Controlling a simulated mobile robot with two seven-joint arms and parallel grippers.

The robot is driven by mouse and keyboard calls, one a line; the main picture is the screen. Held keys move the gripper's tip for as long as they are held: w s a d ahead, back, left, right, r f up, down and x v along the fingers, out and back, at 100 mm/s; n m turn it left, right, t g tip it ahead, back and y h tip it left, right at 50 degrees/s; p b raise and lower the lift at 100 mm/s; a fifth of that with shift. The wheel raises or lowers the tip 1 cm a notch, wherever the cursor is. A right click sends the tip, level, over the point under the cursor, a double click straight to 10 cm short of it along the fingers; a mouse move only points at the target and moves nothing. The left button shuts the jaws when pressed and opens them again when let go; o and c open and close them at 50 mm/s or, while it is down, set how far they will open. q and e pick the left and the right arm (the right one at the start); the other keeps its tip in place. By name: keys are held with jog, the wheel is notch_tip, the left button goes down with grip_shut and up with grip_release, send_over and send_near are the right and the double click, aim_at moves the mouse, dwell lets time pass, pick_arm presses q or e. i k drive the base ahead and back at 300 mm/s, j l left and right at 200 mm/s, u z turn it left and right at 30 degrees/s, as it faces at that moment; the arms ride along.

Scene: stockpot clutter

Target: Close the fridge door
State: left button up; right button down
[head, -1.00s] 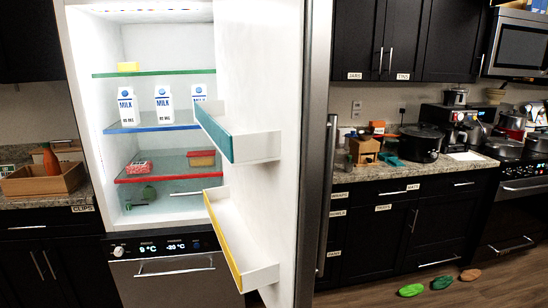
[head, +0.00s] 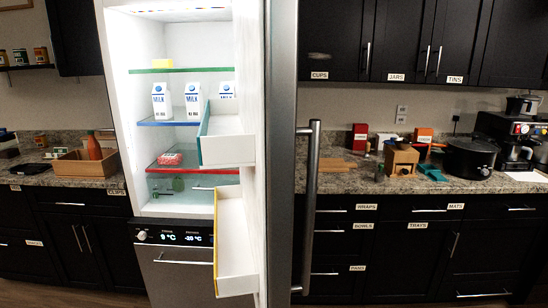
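The fridge (head: 150,205) stands left of centre in the head view with its lit inside showing. Its door (head: 283,150) is swung open toward me and seen nearly edge-on. The long vertical door handle (head: 311,205) is on the door's outer right face. The door's inner side carries a teal-edged bin (head: 228,150) and a yellow-edged bin (head: 236,260). Milk cartons (head: 161,102) stand on the blue shelf, and a red-and-white pack (head: 170,160) lies on the red shelf. Neither of my grippers is in view.
A wooden box (head: 84,163) sits on the left counter. The right counter holds a black pot (head: 470,157), a small wooden block (head: 401,158) and a coffee machine (head: 510,135). Dark cabinets line both sides. Little floor shows.

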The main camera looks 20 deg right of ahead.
aim_at(256, 131)
jog(key=i+l+u, duration=0.1)
jog(key=l, duration=0.45)
jog(key=i+l, duration=0.15)
jog(key=l, duration=0.4)
jog(key=i+l+u, duration=0.15)
jog(key=l, duration=0.45)
jog(key=k, duration=0.05)
